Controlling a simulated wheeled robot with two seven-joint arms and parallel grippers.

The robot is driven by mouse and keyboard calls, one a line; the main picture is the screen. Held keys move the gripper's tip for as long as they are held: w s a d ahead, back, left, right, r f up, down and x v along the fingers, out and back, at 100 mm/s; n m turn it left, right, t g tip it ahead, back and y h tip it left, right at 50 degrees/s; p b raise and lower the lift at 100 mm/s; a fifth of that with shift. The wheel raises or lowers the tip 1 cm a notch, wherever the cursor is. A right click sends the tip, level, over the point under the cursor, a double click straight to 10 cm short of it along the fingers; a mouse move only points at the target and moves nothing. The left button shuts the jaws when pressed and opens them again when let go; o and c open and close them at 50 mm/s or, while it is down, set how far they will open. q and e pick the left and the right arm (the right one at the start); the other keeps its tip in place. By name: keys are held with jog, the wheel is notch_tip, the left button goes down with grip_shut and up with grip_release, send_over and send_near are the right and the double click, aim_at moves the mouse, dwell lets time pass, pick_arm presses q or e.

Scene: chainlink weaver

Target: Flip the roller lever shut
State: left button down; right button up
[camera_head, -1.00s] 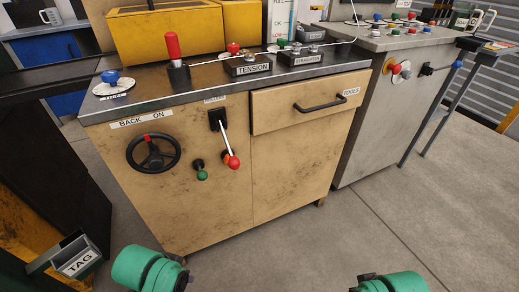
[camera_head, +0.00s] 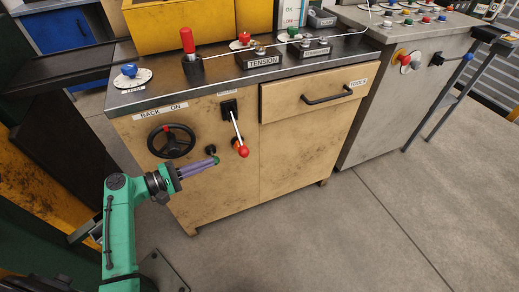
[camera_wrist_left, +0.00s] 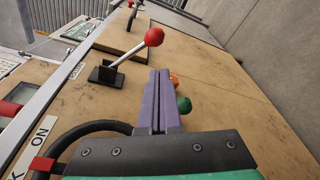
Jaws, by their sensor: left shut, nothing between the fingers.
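A lever with a white shaft and red ball knob (camera_head: 243,151) slants down and right from a black slotted plate on the tan cabinet front. The small label above it is too blurred to read. In the left wrist view the same lever (camera_wrist_left: 153,38) stands out from its black mount. My left gripper (camera_head: 212,162), with purple fingers, is shut and empty, below and left of the knob and apart from it. Its fingertips overlap the green push button (camera_head: 217,160); I cannot tell if they touch. My right gripper is not in view.
A black handwheel (camera_head: 171,142) is left of the lever. An orange button (camera_wrist_left: 174,81) sits beside the green one. A drawer with a black handle (camera_head: 328,96) is to the right. A red upright handle (camera_head: 187,40) stands on the cabinet top. The floor in front is clear.

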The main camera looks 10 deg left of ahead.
aim_at(238, 134)
pick_arm(q)
jog(key=shift+w+r, duration=0.1)
jog(key=shift+r, duration=0.05)
jog(key=x, duration=1)
jog(key=shift+r, duration=0.1)
